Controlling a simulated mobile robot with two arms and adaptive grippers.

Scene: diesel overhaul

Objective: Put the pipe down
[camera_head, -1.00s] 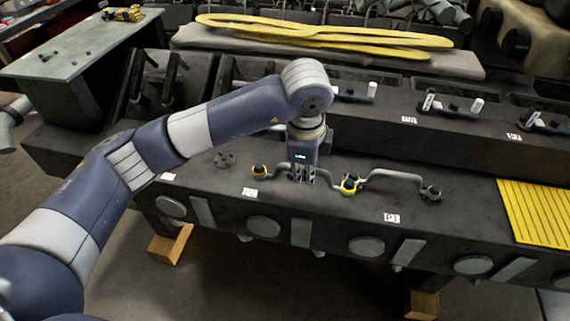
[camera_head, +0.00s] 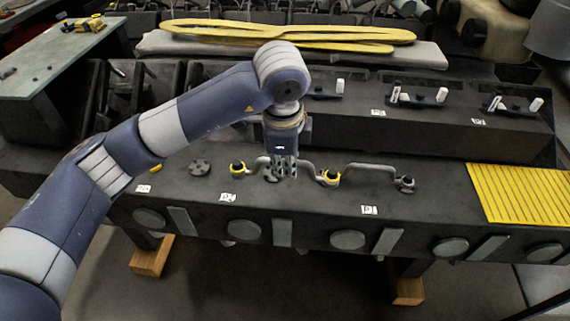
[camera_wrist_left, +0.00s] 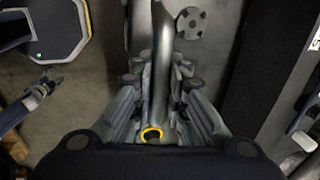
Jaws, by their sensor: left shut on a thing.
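A grey bent pipe (camera_head: 259,161) with yellow-ringed ends lies along the dark engine block's top. My left gripper (camera_head: 284,172) points down and is shut on the pipe's middle. The gap between the pipe and the block cannot be judged. In the left wrist view the pipe (camera_wrist_left: 162,60) runs between the fingers, with a yellow ring (camera_wrist_left: 152,134) near the palm. The right yellow ring (camera_head: 328,177) is close to a second grey pipe (camera_head: 370,167). What looks like my right gripper (camera_wrist_left: 45,82) is small at the left of the wrist view; its jaws are unclear.
The block's top (camera_head: 430,195) is bare right of the second pipe. A round flange (camera_head: 200,166) lies left of the held pipe. White labels (camera_head: 228,197) mark the front edge. A yellow slatted panel (camera_head: 515,192) lies at right. A raised ledge (camera_head: 440,120) runs behind.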

